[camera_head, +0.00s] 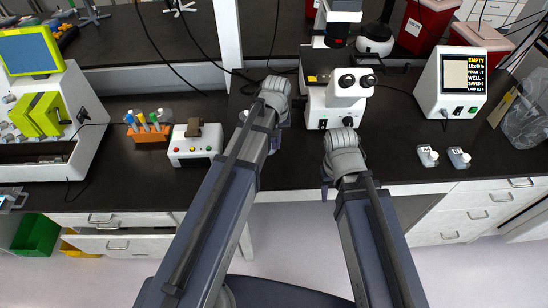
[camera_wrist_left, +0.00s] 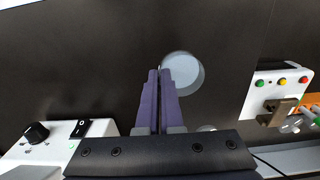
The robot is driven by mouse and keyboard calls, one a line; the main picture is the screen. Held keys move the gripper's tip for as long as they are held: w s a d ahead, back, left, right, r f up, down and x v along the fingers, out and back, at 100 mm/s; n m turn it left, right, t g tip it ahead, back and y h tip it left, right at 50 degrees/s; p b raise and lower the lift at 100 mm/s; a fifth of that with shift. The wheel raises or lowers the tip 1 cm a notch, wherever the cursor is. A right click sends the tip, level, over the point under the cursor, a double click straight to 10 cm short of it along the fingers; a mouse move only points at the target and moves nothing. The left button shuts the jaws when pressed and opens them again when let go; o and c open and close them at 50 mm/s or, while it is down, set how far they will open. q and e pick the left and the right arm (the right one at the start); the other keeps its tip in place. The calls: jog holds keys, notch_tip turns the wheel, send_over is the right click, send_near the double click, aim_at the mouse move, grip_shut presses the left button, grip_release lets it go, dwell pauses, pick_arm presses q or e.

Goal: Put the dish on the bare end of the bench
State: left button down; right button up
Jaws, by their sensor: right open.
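The dish (camera_wrist_left: 187,75) is a pale, translucent round dish in the left wrist view. My left gripper (camera_wrist_left: 158,72) has its two purple fingers almost together at the dish's left edge, one finger overlapping the dish, and appears shut on its rim. Dark bench top (camera_wrist_left: 90,70) lies below. In the head view my left gripper (camera_head: 284,122) is mostly behind its wrist in front of the microscope, and the dish is hidden there. My right gripper (camera_head: 325,187) hangs by the bench's front edge, open, with its fingers hardly visible.
The microscope (camera_head: 341,104) stands behind both wrists. A white button box (camera_head: 195,155) and an orange tube rack (camera_head: 149,134) stand left. A display unit (camera_head: 450,82), two small white pieces (camera_head: 428,156) (camera_head: 459,158) and a clear bag (camera_head: 525,118) are right. Bench between button box and left arm looks clear.

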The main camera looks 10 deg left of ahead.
aim_at(276, 161)
pick_arm(q)
jog(key=shift+f+b, duration=2.45)
jog(key=shift+f, duration=0.6)
jog(key=shift+f, duration=0.1)
jog(key=shift+f, duration=0.15)
jog(key=c, duration=1.1)
grip_release()
notch_tip(276, 161, up, 13)
jog(key=p, duration=1.2)
jog(key=shift+f, duration=0.2)
jog(key=s+d+m, duration=0.2)
jog(key=s, duration=0.3)
jog(key=s+d+m, duration=0.2)
jog(key=s+d, duration=0.1)
jog(key=s, duration=0.2)
jog(key=s+d+m+y, duration=0.1)
jog(key=s+d+m, duration=0.2)
jog(key=s, duration=0.2)
jog(key=shift+d, duration=0.1)
